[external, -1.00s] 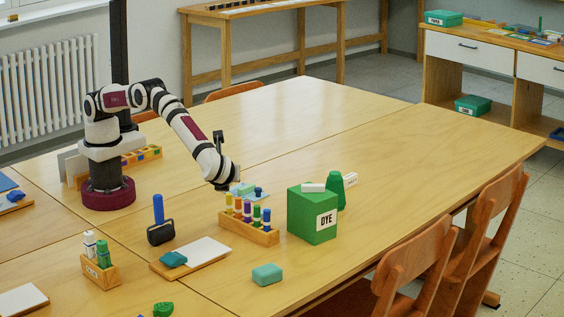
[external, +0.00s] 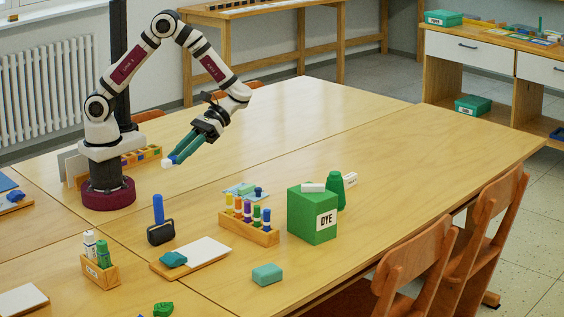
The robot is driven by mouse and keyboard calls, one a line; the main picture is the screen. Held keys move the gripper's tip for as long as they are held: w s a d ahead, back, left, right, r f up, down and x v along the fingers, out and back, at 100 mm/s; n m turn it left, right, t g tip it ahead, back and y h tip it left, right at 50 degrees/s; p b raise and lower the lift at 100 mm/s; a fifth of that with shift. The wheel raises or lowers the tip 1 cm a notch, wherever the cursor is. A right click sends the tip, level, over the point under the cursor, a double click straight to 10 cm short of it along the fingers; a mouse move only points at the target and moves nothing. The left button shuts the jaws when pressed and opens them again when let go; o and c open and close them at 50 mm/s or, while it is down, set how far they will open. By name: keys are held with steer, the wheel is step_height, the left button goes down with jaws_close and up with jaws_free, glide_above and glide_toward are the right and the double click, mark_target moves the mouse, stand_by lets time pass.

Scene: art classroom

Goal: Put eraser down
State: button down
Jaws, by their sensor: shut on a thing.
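My gripper (external: 173,160) is raised over the table, to the right of my base, with its teal fingers pointing down and to the left. It is shut on a small white block, the eraser (external: 167,163), which shows at the fingertips. The eraser is clear of any other object and appears to be held above the tabletop (external: 330,120). Most of it is hidden between the fingers.
A wooden rack of colored bottles (external: 250,231), a green DYE box (external: 312,222) with a white block on top, and a blue-handled roller (external: 160,225) stand nearer the front. A board with white paper (external: 200,252) lies beside them. The far tabletop is clear.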

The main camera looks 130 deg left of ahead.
step_height(320, 180, up, 3)
steer(key=a+n+t+y, duration=0.3)
steer(key=n+t+y, duration=0.1)
steer(key=n+t, duration=0.55)
steer(key=f, duration=1.3)
steer(key=w+f, duration=0.1)
steer(key=f, duration=0.6)
steer(key=shift+d+f, duration=0.2)
steer(key=shift+f, duration=0.1)
steer(key=shift+f, duration=0.15)
steer(key=c, duration=0.7)
jaws_free()
steer(key=shift+o, duration=0.2)
